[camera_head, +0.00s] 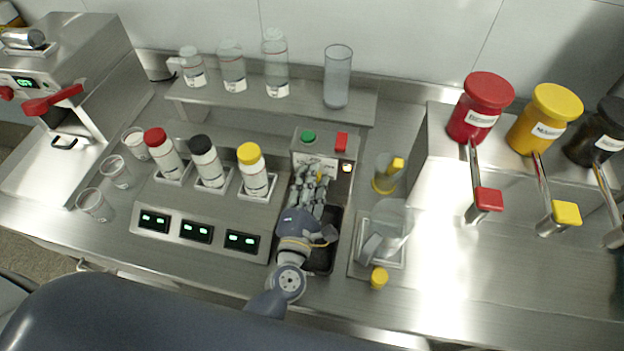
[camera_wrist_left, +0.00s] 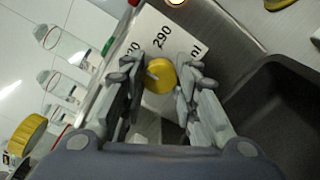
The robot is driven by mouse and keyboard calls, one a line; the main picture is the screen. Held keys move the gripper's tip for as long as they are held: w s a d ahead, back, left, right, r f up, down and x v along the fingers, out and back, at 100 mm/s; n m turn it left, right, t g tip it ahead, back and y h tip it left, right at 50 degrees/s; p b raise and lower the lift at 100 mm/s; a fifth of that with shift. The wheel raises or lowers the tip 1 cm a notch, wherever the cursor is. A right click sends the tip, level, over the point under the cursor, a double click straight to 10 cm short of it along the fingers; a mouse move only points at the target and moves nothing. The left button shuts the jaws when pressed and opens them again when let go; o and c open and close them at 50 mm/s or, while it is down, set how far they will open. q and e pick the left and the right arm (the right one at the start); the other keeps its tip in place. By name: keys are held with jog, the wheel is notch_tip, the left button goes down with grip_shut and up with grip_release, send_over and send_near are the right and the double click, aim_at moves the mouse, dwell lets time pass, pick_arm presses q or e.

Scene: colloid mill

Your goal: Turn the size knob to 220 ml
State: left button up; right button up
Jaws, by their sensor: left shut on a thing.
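The size knob (camera_wrist_left: 160,75) is yellow with a pale pointer mark, in the wrist view on a white label plate (camera_wrist_left: 162,38). "290" is readable beside it, with part of another number ending in 0 and "ml"; 220 is not readable. My left gripper (camera_wrist_left: 153,88) has one finger on each side of the knob and is shut on it. In the head view the left gripper (camera_head: 317,178) is at the front of the grey control box (camera_head: 313,148) and mostly covers the knob. My right gripper is not in view.
The control box has a green button (camera_head: 308,137), a red switch (camera_head: 342,141) and a small lit lamp (camera_head: 347,168). A dark basin (camera_head: 325,258) lies under my left arm. Bottles with red, black and yellow caps (camera_head: 249,153) stand to the left, a clear container (camera_head: 388,225) right.

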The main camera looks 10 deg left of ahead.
pick_arm(q)
jog(key=o, duration=1.1)
